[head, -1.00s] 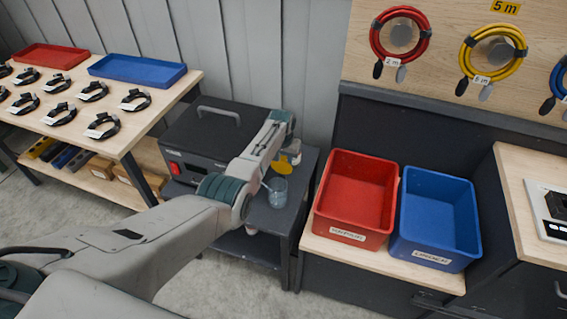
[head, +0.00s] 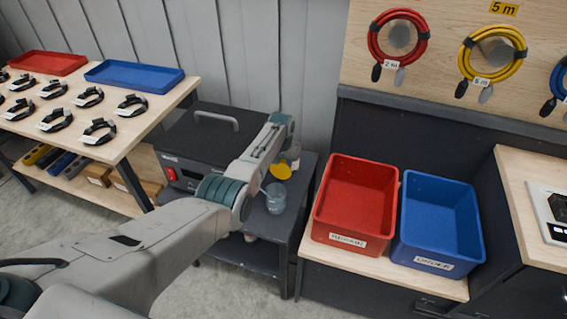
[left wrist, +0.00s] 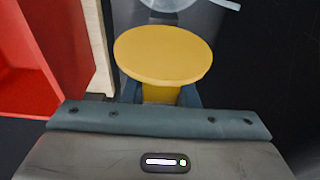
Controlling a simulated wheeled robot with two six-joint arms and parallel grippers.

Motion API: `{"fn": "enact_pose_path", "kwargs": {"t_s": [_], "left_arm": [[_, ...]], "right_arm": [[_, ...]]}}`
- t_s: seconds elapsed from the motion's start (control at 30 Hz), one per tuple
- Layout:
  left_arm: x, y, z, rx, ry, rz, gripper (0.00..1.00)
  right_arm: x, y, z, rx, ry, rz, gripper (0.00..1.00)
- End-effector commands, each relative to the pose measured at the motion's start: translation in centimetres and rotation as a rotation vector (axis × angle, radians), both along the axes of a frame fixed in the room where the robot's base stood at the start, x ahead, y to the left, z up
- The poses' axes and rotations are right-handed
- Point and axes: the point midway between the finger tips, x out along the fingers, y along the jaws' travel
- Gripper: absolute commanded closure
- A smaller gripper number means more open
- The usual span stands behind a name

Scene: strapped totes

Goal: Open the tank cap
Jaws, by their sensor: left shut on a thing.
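A yellow round cap (left wrist: 163,55) with a narrower yellow stem fills the middle of the left wrist view. My left gripper (left wrist: 163,97) is shut on it, with dark fingers beside the stem. In the head view the yellow cap (head: 281,171) shows under my left wrist, at the right of a low dark cart (head: 262,235). My wrist and arm hide much of the grip there. A dark box-shaped unit (head: 190,147) with a handle and a red switch stands on the cart. I cannot tell whether the cap is still seated on a tank. My right gripper is out of view.
A clear cup (head: 275,199) with a thin stick stands close to the cap. A red bin (head: 345,240) and a blue bin (head: 428,263) stand to the right. A table (head: 128,143) with trays and several black looped items is at left.

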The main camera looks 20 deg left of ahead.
Motion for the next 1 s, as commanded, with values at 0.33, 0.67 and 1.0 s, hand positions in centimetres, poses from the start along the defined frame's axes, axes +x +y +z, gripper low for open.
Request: {"fn": "enact_pose_path", "kwargs": {"t_s": [0.33,0.67,1.0], "left_arm": [[-0.33,-0.13,-0.55,-0.002,0.008,-0.001,1.00],[-0.40,-0.15,-0.64,-0.001,0.010,-0.001,1.00],[-0.20,-0.06,-0.31,-0.001,0.005,0.000,0.51]], "right_arm": [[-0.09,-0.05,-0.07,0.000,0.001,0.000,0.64],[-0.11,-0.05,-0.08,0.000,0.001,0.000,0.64],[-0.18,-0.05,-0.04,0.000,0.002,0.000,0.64]]}}
